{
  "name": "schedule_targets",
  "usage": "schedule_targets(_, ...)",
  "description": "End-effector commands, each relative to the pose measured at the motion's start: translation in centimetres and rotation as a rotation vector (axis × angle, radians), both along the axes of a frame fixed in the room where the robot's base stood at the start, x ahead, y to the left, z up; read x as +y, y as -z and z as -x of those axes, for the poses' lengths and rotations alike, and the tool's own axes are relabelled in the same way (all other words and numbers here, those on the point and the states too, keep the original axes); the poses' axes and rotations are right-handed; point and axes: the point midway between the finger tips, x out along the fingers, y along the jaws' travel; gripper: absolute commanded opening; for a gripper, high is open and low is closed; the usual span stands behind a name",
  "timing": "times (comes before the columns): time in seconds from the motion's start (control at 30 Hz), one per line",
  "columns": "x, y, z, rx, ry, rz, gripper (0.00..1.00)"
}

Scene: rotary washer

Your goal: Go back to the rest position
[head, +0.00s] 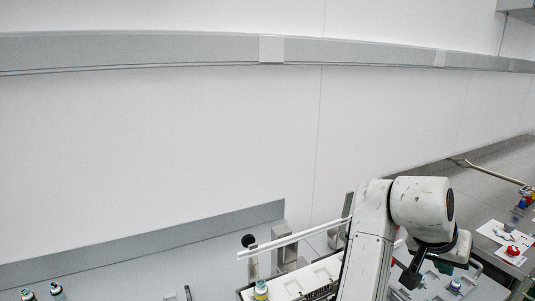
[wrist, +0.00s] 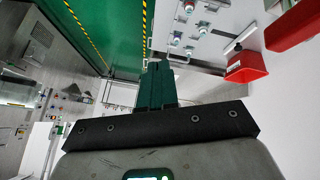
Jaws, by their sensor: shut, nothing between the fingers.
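My gripper (wrist: 156,66) shows in the wrist view as two dark green fingers side by side, shut with nothing between them. The fingers stick out beyond a black bracket and touch nothing that I can make out. In the head view my white arm rises at the lower right and bends over at its top. The dark end of the arm hangs above a panel with small fittings (head: 455,285). The fingertips cannot be made out in that view.
In the wrist view, a green surface with yellow-black striped edges (wrist: 100,30) lies beyond the fingers. A red bin (wrist: 245,67) and a panel with buttons (wrist: 195,32) are on the right. The head view shows a pale wall (head: 150,140) and a worktop with small items (head: 508,238).

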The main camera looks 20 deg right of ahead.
Motion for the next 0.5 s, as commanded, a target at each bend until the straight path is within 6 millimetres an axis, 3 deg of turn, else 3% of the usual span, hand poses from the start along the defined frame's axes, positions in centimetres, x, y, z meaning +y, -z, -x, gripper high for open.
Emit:
schedule_targets(0.27,1.3,8.2,0.9,0.089,-0.329,0.043,0.00)
schedule_targets(0.5,5.7,16.6,3.5,0.171,-0.635,-0.049,0.00)
